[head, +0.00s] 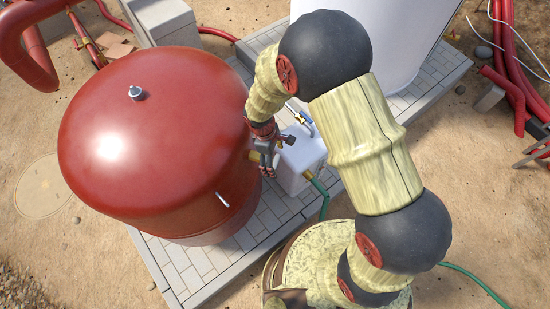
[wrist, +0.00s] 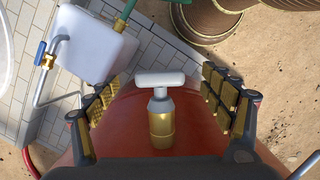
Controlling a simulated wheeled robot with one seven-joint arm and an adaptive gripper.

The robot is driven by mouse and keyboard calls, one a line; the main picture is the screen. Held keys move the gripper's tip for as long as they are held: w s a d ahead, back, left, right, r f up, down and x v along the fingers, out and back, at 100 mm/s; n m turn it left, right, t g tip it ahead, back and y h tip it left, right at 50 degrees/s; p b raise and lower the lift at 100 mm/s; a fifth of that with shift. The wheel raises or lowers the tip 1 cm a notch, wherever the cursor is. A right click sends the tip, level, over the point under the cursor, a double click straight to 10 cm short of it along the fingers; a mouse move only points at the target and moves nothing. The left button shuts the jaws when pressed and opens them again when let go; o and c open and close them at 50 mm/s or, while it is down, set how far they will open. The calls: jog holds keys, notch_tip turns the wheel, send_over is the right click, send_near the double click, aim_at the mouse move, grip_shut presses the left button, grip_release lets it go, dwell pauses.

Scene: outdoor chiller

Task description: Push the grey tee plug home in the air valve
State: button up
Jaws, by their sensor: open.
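The grey tee plug (wrist: 160,79) stands in the brass air valve (wrist: 161,125) in the middle of the wrist view. Its pale crossbar lies across the top, and a grey stem section shows between the bar and the brass. The valve is at the red tank (wrist: 125,105). My gripper (wrist: 160,84) is open, with one padded finger on each side of the plug and clear gaps to both. In the head view my gripper (head: 268,162) is at the tank's right side. I cannot make out the plug there.
A white box (head: 301,158) with a blue-handled tap (wrist: 42,56) and a green hose (head: 319,187) stands close to the tank. A silver fitting (head: 136,93) sits on the tank top, and a thin rod (head: 222,200) sticks out lower down. Paving (head: 190,268) surrounds the base.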

jog(key=shift+o, duration=0.4)
jog(key=r+p, duration=0.1)
jog(key=r, duration=0.1)
jog(key=r+p, duration=0.2)
jog(key=a+r+p, duration=0.1)
jog(key=r, duration=0.2)
jog(key=shift+w+a+p, duration=0.1)
jog(key=shift+w+p, duration=0.1)
jog(key=shift+p, duration=0.15)
notch_tip(320, 180, up, 12)
jog(key=a, duration=0.2)
jog(key=shift+w+f, duration=0.15)
jog(key=shift+w, duration=0.25)
